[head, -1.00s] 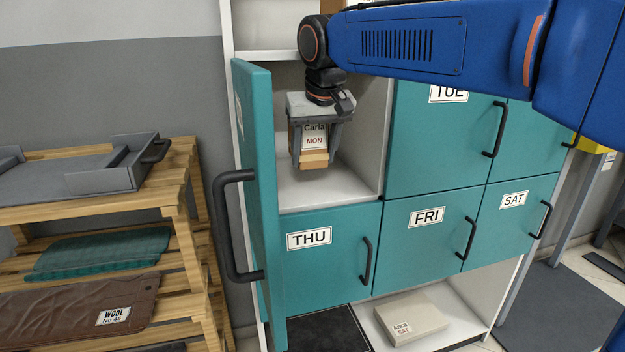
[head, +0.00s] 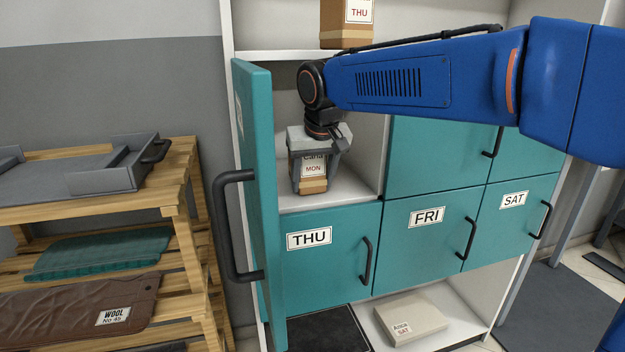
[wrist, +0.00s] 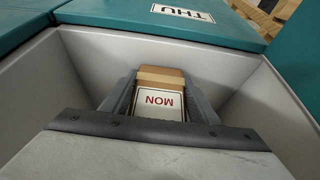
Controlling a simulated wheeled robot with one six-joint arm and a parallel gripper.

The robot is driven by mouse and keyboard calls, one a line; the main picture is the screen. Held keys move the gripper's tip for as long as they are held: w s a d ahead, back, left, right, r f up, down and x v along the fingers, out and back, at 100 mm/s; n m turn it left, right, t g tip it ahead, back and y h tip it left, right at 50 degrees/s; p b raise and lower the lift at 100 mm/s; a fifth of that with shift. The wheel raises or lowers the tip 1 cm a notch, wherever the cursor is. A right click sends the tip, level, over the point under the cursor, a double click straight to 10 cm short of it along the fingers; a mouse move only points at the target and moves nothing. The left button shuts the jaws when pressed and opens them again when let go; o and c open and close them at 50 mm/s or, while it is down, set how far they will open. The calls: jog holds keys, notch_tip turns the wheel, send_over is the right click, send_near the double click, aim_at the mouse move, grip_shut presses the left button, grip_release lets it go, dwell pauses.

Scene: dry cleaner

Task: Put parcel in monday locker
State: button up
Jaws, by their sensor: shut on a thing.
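The parcel (head: 313,170) is a small brown box with a white label reading Carla MON. My gripper (head: 311,184) is shut on it, one finger on each side, and holds it upright inside the open locker (head: 350,181) above the THU door. In the wrist view the parcel (wrist: 160,93) shows between the two fingers, its MON label upside down, with pale locker walls around it. The locker's teal door (head: 258,190) stands swung open at the left. Whether the parcel's base touches the locker floor I cannot tell.
Closed teal doors THU (head: 325,262), FRI (head: 425,250) and SAT (head: 508,225) lie below and to the right. Another parcel (head: 346,30) stands on the top shelf, above my arm. A flat box (head: 405,318) lies at the bottom. A wooden rack (head: 185,225) stands left of the open door.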

jog(key=shift+f, duration=0.1)
jog(key=o, duration=1.3)
jog(key=shift+o, duration=0.2)
jog(key=v, duration=1.2)
jog(key=shift+d, duration=0.15)
